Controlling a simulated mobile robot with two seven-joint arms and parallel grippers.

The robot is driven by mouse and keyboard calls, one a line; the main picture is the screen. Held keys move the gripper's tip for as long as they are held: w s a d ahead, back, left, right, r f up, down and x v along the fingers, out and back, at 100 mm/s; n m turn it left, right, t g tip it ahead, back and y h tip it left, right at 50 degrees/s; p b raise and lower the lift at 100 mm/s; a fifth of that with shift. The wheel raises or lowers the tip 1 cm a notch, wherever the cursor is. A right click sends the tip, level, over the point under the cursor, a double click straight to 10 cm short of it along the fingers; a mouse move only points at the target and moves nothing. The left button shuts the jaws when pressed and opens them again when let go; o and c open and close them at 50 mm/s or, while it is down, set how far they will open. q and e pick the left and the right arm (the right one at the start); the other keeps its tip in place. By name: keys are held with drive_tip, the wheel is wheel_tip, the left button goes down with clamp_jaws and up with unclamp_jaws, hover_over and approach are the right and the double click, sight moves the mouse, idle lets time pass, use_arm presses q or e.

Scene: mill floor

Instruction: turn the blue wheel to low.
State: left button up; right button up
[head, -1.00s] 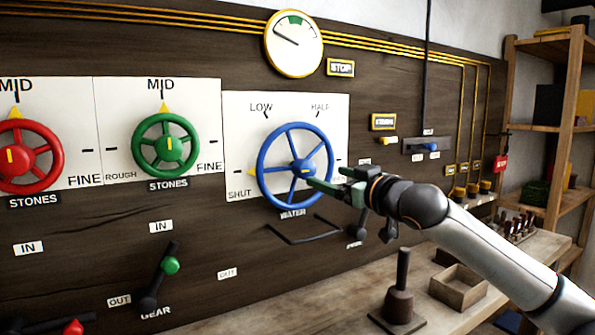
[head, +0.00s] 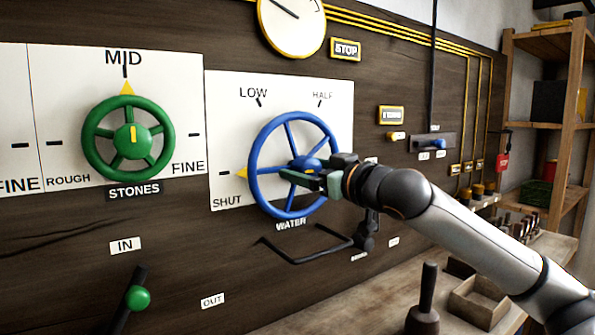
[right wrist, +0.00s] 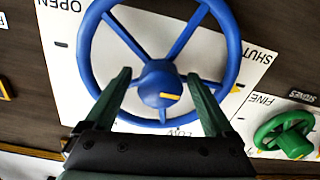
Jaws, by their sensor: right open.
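The blue wheel (head: 304,162) is mounted on a white plate (head: 226,110) above the WATER label. LOW is marked at its upper left, HALF at its upper right and SHUT at its lower left. A yellow pointer (head: 241,173) at the wheel's left edge is by SHUT. My right gripper (head: 308,178) is open in front of the wheel, over its lower hub area. In the right wrist view the wheel (right wrist: 161,88) appears upside down, with the open fingers (right wrist: 159,75) either side of the hub. I cannot tell whether they touch it. My left gripper is not in view.
A green wheel (head: 131,133) is to the left, with a green-knobbed lever (head: 138,298) below. A bent black handle (head: 310,250) sits under the blue wheel. A gauge (head: 291,22) is above. A bench with a wooden box (head: 478,303) is at lower right.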

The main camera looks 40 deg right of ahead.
drive_tip(key=shift+w, duration=0.2)
drive_tip(key=shift+c, duration=1.3)
drive_tip(key=c, duration=1.1)
